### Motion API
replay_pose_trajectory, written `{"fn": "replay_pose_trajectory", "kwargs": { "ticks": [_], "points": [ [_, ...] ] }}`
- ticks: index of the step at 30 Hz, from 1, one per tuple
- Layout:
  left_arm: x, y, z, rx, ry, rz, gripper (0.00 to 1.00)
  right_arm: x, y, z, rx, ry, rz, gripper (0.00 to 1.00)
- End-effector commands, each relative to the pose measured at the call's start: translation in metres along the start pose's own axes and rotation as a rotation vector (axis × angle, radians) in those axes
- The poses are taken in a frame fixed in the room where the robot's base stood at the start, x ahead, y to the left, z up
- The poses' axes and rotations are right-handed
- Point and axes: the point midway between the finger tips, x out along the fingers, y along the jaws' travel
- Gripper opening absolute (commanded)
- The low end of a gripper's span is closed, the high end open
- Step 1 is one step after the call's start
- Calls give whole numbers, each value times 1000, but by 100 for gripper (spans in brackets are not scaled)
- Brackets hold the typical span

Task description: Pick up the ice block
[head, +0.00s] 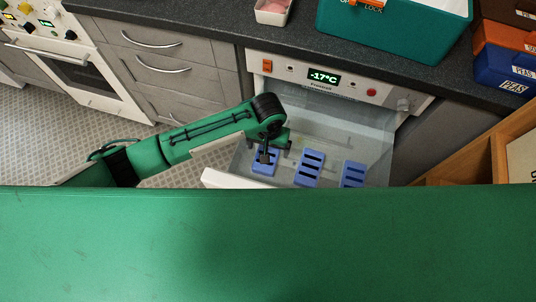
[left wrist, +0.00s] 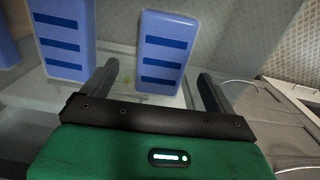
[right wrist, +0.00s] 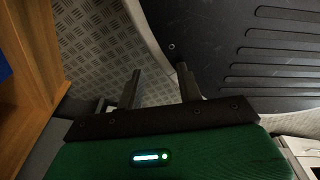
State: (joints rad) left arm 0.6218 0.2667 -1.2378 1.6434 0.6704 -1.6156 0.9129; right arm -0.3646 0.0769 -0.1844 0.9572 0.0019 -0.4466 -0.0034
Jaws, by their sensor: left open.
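Three blue slotted ice blocks lie in the open freezer drawer: a left one (head: 260,169), a middle one (head: 308,168) and a right one (head: 353,174). My left gripper (head: 266,155) is over the left block. In the left wrist view the open left fingers (left wrist: 157,72) stand either side of the near end of a blue block (left wrist: 165,48), with visible gaps. Whether they reach down beside it I cannot tell. Another block (left wrist: 65,40) is left of the fingers. My right gripper (right wrist: 158,75) shows only in the right wrist view, with fingers apart and empty.
The drawer has clear walls and a white front (head: 222,180). The freezer panel (head: 325,78) reads -17°C. A teal box (head: 395,30) and a pink-filled tray (head: 272,10) stand on the dark counter. A wooden shelf (head: 470,150) is at right. Green covers the head view's lower part.

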Motion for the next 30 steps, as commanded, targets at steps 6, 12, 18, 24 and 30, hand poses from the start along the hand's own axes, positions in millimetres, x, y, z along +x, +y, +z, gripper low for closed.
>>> {"fn": "replay_pose_trajectory", "kwargs": {
  "ticks": [6,12,18,24,30],
  "points": [
    [20,-2,0,-1,-2,-3,91,-2,22,-8,-7,15,24,36],
    [49,-3,0,0,-1,-2,91,0,24,-13,-7,21,27,36],
    [56,-3,-1,0,1,-1,91,0,20,-18,-4,24,22,36],
    [55,-3,0,0,0,-1,77,0,16,-18,-3,24,18,36],
    [55,-3,0,0,0,-1,38,0,15,-12,-3,17,17,36]
  ]
}}
